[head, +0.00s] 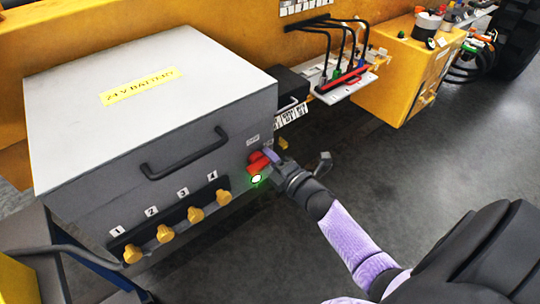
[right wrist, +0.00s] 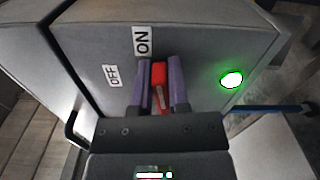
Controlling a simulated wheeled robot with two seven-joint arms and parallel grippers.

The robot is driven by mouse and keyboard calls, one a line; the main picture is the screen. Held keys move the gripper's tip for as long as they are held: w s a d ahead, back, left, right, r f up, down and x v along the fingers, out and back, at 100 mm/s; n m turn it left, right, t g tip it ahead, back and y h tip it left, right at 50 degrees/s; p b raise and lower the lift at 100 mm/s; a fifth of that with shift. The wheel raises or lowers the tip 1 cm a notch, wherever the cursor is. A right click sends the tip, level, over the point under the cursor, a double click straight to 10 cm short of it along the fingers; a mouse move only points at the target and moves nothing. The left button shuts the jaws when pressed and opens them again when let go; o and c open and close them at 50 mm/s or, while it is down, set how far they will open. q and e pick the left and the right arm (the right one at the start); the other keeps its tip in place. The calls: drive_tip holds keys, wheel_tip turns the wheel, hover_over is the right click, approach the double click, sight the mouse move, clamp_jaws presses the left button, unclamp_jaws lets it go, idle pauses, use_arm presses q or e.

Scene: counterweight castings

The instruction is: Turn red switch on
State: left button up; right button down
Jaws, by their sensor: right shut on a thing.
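The red switch (head: 257,163) is on the front right corner of the grey battery box (head: 70,180). My right gripper (head: 272,160) is at the switch. In the right wrist view the red switch handle (right wrist: 159,75) is between the two purple fingers of my right gripper (right wrist: 160,88), which is shut on it. The handle points toward the ON label (right wrist: 142,41). The OFF label (right wrist: 111,76) is to its left. A green light (right wrist: 231,79) glows beside the switch, and it also shows in the head view (head: 256,178). My left gripper is not in view.
The box has a black handle (head: 185,155) and a row of several yellow knobs (head: 165,233) on its front. A red-edged tray with cables (head: 345,83) is behind it, beside a yellow cabinet (head: 405,70). Open grey floor (head: 440,140) lies to the right.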

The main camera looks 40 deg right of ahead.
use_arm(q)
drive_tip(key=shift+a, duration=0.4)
use_arm(e)
drive_tip(key=shift+f+m, duration=0.25)
drive_tip(key=shift+m, duration=0.55)
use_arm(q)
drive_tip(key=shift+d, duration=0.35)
use_arm(e)
drive_tip(key=c, duration=0.6)
unclamp_jaws()
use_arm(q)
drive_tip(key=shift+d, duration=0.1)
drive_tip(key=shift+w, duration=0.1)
use_arm(e)
drive_tip(key=shift+s, duration=0.15)
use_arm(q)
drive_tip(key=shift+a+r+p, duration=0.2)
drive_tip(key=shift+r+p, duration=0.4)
use_arm(e)
drive_tip(key=s, duration=0.9)
drive_tip(key=shift+s+d, duration=0.3)
drive_tip(key=shift+d, duration=0.1)
